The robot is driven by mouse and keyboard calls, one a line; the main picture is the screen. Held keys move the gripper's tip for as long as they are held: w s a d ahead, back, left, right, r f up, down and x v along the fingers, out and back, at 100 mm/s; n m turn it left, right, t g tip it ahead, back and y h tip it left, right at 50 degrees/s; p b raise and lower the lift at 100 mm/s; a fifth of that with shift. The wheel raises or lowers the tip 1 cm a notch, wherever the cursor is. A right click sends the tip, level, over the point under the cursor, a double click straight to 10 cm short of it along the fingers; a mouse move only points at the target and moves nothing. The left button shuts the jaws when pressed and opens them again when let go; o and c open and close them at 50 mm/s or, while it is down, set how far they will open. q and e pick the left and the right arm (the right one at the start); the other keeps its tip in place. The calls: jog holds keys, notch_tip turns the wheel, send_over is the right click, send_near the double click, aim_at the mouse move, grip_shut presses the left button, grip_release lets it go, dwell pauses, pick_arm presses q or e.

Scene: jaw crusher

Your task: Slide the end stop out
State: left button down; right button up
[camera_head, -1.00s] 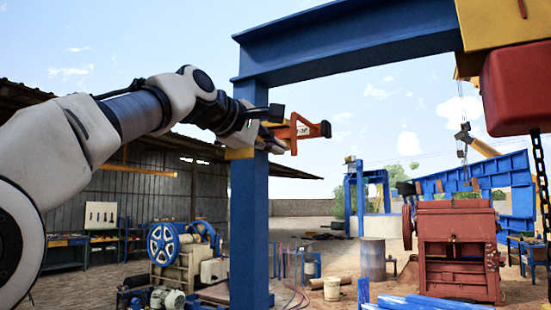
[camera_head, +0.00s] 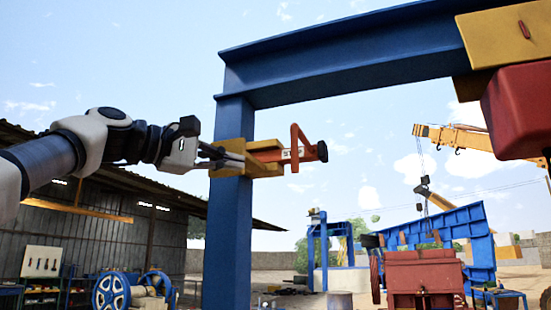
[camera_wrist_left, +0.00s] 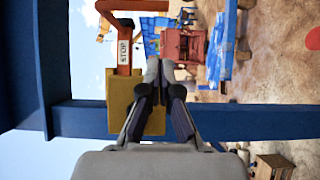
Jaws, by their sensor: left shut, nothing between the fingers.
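The end stop (camera_head: 289,154) is an orange bar with an upright handle, a "STOP" label and a black round end. It sticks out to the right from a yellow bracket (camera_head: 233,186) on the blue post. In the left wrist view the end stop (camera_wrist_left: 124,50) stands above the yellow bracket (camera_wrist_left: 121,96). My left gripper (camera_head: 240,157) is shut and empty, its tips by the bracket in the head view. In the left wrist view the gripper (camera_wrist_left: 160,68) overlaps the bracket's right edge, with its tips beside the orange bar. I cannot tell whether they touch. My right gripper is out of view.
The blue post (camera_head: 228,245) carries a blue beam (camera_head: 345,65) overhead. A red block (camera_head: 515,110) hangs at the right. A red crusher (camera_head: 423,285) and a yellow crane (camera_head: 465,138) stand farther back. Open air lies right of the end stop.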

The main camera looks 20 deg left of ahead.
aim_at(293, 165)
pick_arm(q)
jog(key=w+d+p, duration=0.1)
jog(key=d, duration=0.2)
jog(key=w+d+p, duration=0.1)
jog(key=w+d, duration=0.1)
jog(key=d, duration=0.1)
jog(key=w+d+p, duration=0.1)
jog(key=d+p, duration=0.1)
jog(key=d, duration=0.1)
jog(key=shift+w+d, duration=0.25)
jog(key=shift+w, duration=0.15)
jog(key=shift+a, duration=0.15)
